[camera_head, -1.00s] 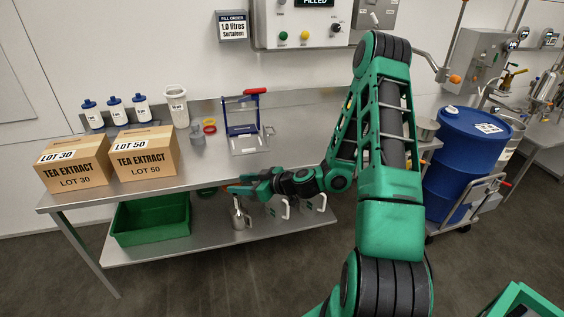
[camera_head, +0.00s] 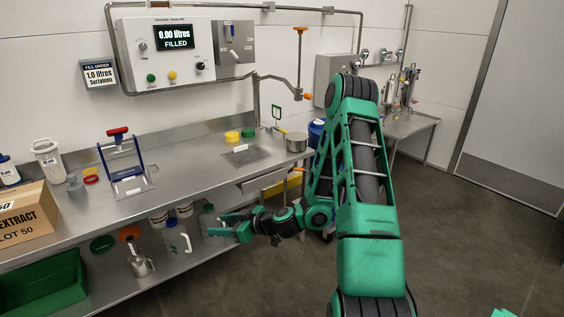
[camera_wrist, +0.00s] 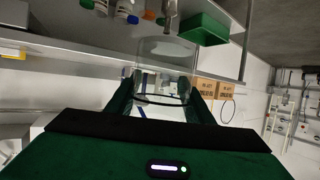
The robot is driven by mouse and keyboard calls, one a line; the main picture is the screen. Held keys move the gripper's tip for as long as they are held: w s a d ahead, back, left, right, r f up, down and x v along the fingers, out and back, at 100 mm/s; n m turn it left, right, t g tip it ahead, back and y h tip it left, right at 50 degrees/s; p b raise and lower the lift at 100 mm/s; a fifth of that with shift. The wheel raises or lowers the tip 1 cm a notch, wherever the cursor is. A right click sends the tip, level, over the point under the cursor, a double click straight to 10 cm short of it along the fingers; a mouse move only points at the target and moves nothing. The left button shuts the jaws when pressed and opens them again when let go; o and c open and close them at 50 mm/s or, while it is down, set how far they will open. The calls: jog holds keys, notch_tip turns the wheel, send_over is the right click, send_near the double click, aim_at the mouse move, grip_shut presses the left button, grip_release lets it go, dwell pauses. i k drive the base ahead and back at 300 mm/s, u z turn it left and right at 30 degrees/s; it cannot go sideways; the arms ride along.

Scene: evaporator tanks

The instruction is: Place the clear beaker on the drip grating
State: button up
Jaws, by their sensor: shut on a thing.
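My gripper (camera_head: 228,232) is at the front of the bench, low beside the lower shelf, with its fingers pointing left. In the wrist view its two fingers are closed around the sides of a clear beaker (camera_wrist: 165,50), which is see-through and appears tilted in that view. In the head view the beaker is hard to make out among the jugs behind the fingers.
White jugs (camera_head: 177,241) and a metal jug (camera_head: 140,262) stand on the lower shelf close to my gripper. A steel pot (camera_head: 296,141) and yellow and green lids (camera_head: 232,136) flank the grating. A pipe with an orange handle (camera_head: 300,30) hangs right of it.

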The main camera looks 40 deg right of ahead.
aim_at(248, 156)
jog(key=z, duration=0.3)
jog(key=k, duration=0.6)
jog(key=z, duration=0.55)
jog(key=i, duration=1.95)
jog(key=u, duration=0.8)
jog(key=i, duration=0.8)
jog(key=u, duration=0.45)
